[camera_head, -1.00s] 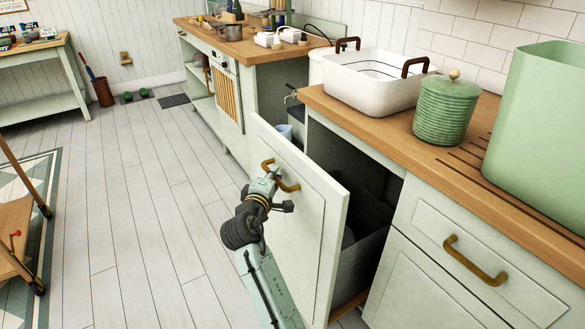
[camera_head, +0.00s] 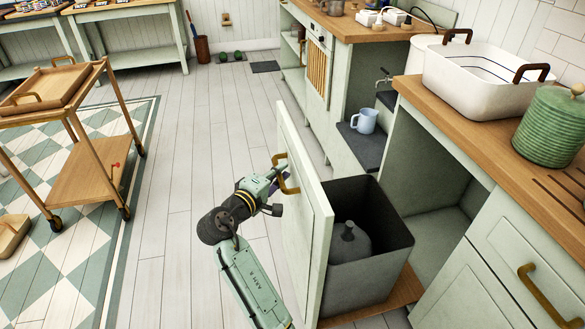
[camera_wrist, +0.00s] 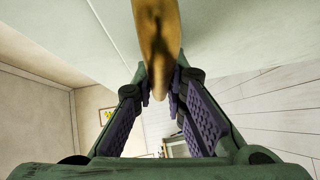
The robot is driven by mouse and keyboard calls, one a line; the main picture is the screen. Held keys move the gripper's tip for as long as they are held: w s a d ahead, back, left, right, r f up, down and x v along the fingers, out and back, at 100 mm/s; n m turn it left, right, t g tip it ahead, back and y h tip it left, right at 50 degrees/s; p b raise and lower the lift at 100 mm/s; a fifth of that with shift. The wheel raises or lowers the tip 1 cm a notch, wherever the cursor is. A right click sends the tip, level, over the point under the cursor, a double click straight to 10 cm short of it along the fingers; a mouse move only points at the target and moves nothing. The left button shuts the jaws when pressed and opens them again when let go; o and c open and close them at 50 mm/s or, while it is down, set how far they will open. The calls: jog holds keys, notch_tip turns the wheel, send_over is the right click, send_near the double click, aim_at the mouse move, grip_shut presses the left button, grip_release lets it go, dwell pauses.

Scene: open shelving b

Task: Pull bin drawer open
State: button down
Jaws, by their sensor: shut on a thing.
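The bin drawer's pale green front panel (camera_head: 304,200) stands well out from the cabinet in the head view. Behind it a dark grey bin (camera_head: 362,275) rides on a wooden drawer base (camera_head: 398,298), with a dark rounded thing (camera_head: 350,246) inside. My gripper (camera_head: 278,178) is at the brass handle (camera_head: 288,176) on the panel's outer face. In the wrist view my gripper's purple-padded fingers (camera_wrist: 160,98) close on the brass handle (camera_wrist: 156,45), which runs up between them. The fingertips are partly hidden in the head view.
A wooden trolley (camera_head: 88,160) stands at the left on a checked rug (camera_head: 40,260). Bare floorboards (camera_head: 190,200) lie between it and the drawer. The counter (camera_head: 440,110) holds a white basin (camera_head: 485,85) and green jar (camera_head: 552,125). A blue mug (camera_head: 366,121) sits beyond the drawer.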

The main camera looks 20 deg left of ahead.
jog(key=shift+s+a, duration=0.15)
jog(key=shift+a, duration=0.1)
jog(key=c, duration=1.6)
grip_release()
jog(key=s+a+r, duration=0.1)
jog(key=s, duration=1)
jog(key=shift+s+a+r, duration=0.3)
jog(key=shift+s+a, duration=0.05)
jog(key=shift+s, duration=0.05)
jog(key=shift+r, duration=0.1)
